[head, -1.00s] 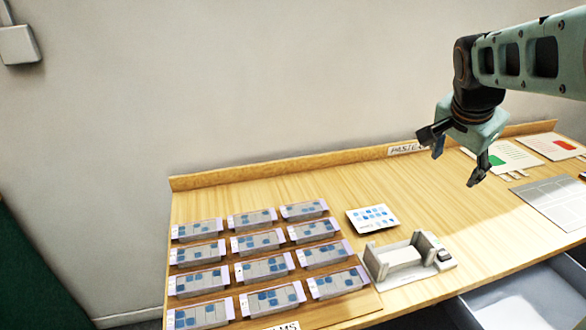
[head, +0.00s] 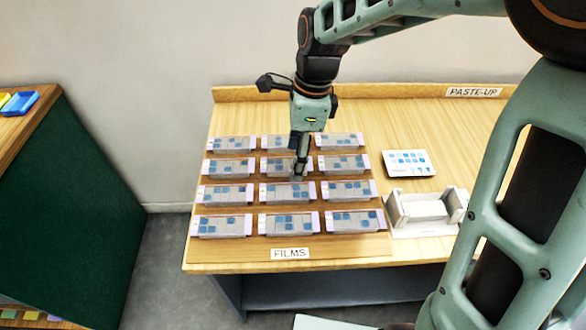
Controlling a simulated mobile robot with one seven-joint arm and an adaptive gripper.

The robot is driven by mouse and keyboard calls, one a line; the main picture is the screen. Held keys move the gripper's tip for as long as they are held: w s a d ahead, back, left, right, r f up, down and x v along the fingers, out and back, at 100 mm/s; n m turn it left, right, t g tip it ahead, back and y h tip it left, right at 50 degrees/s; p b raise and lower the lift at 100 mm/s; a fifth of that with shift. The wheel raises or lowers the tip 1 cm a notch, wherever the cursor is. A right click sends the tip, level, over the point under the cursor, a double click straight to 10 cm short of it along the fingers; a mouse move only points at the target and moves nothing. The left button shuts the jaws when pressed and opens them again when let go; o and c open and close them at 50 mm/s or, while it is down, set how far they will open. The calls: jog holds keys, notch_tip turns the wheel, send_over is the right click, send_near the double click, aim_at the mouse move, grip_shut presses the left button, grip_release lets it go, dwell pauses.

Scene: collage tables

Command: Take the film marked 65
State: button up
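Several film strips with blue squares and lilac ends lie in rows on a board at the left of the table; a front one (head: 287,223) shows clearly. The number marks are too small to read, so I cannot tell which film is 65. My gripper (head: 299,172) points down over the middle column, at about the second and third rows from the front. Its fingers partly hide the films (head: 274,167) there. I cannot tell whether it touches a film or holds one.
A white card with blue squares (head: 407,163) and a pale holder (head: 424,209) stand right of the films. A "FILMS" label (head: 290,253) is at the front edge, and a "PASTE-UP" label (head: 473,92) at the back. A green-sided cabinet (head: 85,190) stands at left, across a floor gap.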

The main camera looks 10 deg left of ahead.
send_over(288, 191)
jog(key=f, duration=0.5)
jog(key=shift+s+d, duration=0.1)
jog(key=shift+d, duration=0.3)
jog(key=shift+w+a+f+b, duration=0.1)
jog(key=shift+a+f+b, duration=0.05)
jog(key=shift+f, duration=1.3)
jog(key=shift+w+a+f+b, duration=0.1)
jog(key=shift+a+f+b, duration=0.05)
jog(key=shift+f, duration=1.25)
jog(key=shift+c, duration=0.3)
jog(key=c, duration=1)
jog(key=shift+r, duration=0.1)
